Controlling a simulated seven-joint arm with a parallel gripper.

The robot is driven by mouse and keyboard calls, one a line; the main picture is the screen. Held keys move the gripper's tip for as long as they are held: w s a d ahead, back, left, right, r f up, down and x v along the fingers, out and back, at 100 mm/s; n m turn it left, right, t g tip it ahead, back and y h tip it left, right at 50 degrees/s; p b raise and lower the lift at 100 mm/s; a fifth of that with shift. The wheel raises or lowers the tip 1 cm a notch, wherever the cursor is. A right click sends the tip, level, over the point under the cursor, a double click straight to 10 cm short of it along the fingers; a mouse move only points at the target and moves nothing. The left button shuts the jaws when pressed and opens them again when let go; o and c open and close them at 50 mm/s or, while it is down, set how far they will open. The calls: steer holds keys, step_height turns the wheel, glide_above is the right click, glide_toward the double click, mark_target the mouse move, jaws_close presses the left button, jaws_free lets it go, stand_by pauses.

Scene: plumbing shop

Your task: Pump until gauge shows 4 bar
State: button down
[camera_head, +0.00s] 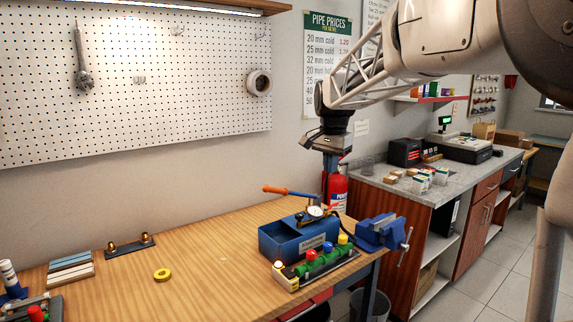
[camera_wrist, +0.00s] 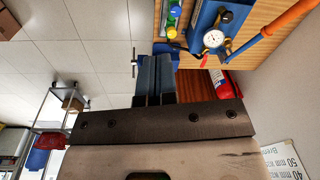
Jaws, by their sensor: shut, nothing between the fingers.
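The blue test pump (camera_head: 292,242) stands on the wooden bench near its right end. Its lever has an orange grip (camera_head: 290,193) and points left, raised at a shallow angle above the tank. The round white gauge (camera_head: 315,211) sits on top of the pump; it also shows in the wrist view (camera_wrist: 213,39), but its reading is too small to make out. My gripper (camera_head: 331,172) hangs above and behind the pump, fingers down, shut and empty. It is apart from the lever. In the wrist view the shut fingers (camera_wrist: 155,62) point toward the bench end.
A manifold with coloured knobs (camera_head: 315,268) stands in front of the pump. A blue vise (camera_head: 380,232) is at the bench's right end. A red fire extinguisher (camera_head: 337,190) stands behind. A yellow tape roll (camera_head: 162,274) lies left; the bench between is clear.

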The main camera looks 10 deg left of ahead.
steer(key=w+a+f+m, duration=0.1)
steer(key=w+a+f, duration=0.1)
steer(key=w+a, duration=0.4)
steer(key=w+a+f+m, duration=0.1)
steer(key=w+a+f, duration=0.1)
steer(key=w+a, duration=0.5)
steer(key=w+a+f+m+g, duration=0.1)
steer(key=w+a+f, duration=0.1)
steer(key=w+a, duration=0.4)
steer(key=shift+w+a+f, duration=0.2)
steer(key=shift+a+f, duration=0.05)
steer(key=shift+a, duration=0.05)
steer(key=shift+f, duration=0.1)
steer(key=shift+f, duration=2.1)
steer(key=shift+f, duration=0.15)
steer(key=shift+s+a+f, duration=0.7)
steer(key=shift+f, duration=5.55)
steer(key=r, duration=0.4)
steer(key=w+d+r, duration=0.1)
steer(key=r, duration=0.7)
steer(key=shift+w+d+r, duration=0.2)
steer(key=shift+r, duration=0.15)
